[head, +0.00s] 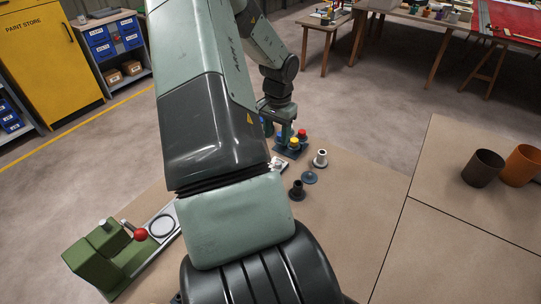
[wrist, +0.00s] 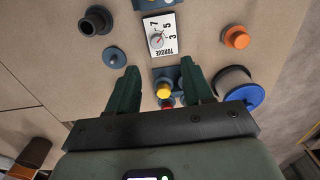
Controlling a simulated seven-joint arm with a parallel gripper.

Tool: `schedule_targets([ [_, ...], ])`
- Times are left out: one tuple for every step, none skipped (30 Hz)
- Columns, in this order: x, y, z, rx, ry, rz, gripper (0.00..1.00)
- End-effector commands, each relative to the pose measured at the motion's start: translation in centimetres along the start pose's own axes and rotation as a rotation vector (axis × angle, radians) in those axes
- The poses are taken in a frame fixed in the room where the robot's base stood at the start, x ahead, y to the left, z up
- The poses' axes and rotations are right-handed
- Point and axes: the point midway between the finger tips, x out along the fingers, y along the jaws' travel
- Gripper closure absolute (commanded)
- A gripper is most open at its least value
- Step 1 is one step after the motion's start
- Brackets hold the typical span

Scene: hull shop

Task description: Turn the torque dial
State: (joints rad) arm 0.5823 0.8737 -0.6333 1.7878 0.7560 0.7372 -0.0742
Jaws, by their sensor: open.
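In the head view the white plate (head: 278,163) shows only partly beside my arm, which hides the rest. My gripper (wrist: 159,66) is open, with two dark green fingers wide apart and nothing held. The dial lies beyond the fingertips in the wrist view, apart from them. In the head view my gripper (head: 284,129) is over the button box, farther back than the plate.
A button box with a yellow button (wrist: 163,90) shows between my fingers. A spool (head: 320,158), a blue-grey disc (head: 309,177) and a black flanged peg (head: 297,190) stand close by. A green machine with a red ball lever (head: 140,234) is front left. The bench's right side is mostly clear.

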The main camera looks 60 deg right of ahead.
Motion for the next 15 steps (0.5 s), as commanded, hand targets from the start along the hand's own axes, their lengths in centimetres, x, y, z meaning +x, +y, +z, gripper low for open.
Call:
schedule_targets([
  [0.5, 0.4, -0.3, 0.010, 0.000, 0.007, 0.49],
  [0.7, 0.5, -0.4, 0.014, 0.001, 0.008, 0.49],
  [1.0, 0.6, -0.5, 0.017, 0.001, 0.010, 0.49],
  [1.3, 0.6, -0.5, 0.018, 0.001, 0.011, 0.49],
  [1.6, 0.7, -0.5, 0.017, 0.001, 0.011, 0.49],
  [2.1, 0.7, -0.5, 0.017, 0.001, 0.011, 0.49],
  [2.5, 0.7, -0.5, 0.017, 0.001, 0.011, 0.49],
  [3.1, 0.7, -0.5, 0.017, 0.000, 0.012, 0.49],
  [3.8, 0.7, -0.4, 0.017, -0.001, 0.013, 0.49],
  [4.4, 0.7, -0.5, 0.017, 0.000, 0.012, 0.49],
  [5.0, 0.7, -0.4, 0.016, 0.000, 0.012, 0.49],
  [5.8, 0.7, -0.4, 0.015, -0.001, 0.011, 0.49],
  [6.4, 0.7, -0.4, 0.016, -0.001, 0.012, 0.49],
  [7.0, 0.7, -0.4, 0.016, 0.000, 0.012, 0.49],
  [7.7, 0.7, -0.4, 0.016, 0.000, 0.012, 0.49],
])
